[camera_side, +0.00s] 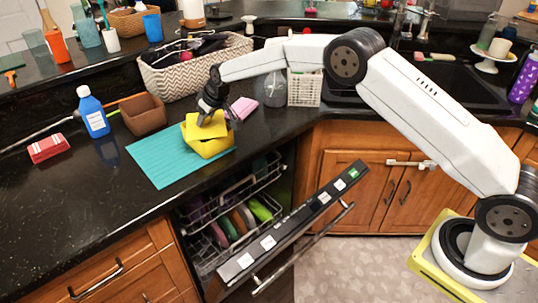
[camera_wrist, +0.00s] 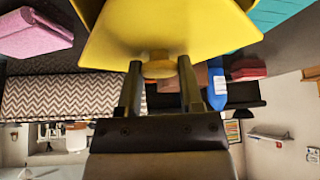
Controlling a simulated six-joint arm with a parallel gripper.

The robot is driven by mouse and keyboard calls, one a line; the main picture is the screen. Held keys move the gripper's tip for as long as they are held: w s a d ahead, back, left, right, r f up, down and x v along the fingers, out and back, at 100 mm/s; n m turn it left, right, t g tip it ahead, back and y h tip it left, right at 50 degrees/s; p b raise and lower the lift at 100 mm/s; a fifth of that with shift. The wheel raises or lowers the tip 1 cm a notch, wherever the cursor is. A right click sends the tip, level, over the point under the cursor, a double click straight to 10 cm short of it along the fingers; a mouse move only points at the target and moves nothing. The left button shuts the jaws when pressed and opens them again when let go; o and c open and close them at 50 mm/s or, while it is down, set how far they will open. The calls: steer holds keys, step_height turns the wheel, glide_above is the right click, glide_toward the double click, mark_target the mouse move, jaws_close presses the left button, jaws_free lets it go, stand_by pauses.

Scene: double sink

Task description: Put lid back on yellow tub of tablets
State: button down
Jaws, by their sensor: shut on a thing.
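The yellow lid (camera_side: 203,131) is in my gripper (camera_side: 212,112), right over the yellow tub (camera_side: 212,149) on the teal mat. The lid looks slightly tilted and turned against the tub. I cannot tell whether it touches the rim. In the wrist view, the lid's underside or face (camera_wrist: 165,25) fills the top, and my gripper (camera_wrist: 160,72) is shut on its round knob (camera_wrist: 159,67). The tub's inside and any tablets are hidden by the lid.
The teal mat (camera_side: 160,165) lies bare to the left and front. A brown box (camera_side: 143,115), a blue bottle (camera_side: 93,112) and a red sponge (camera_side: 48,148) stand left. A chevron basket (camera_side: 185,78) is behind, a pink cloth (camera_side: 243,107) right. An open dishwasher (camera_side: 290,230) is below.

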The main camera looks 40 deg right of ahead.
stand_by(0.4)
jaws_free()
steer(key=shift+r, duration=0.1)
stand_by(0.3)
steer(key=shift+r, duration=3.4)
jaws_close()
steer(key=shift+f, duration=2.75)
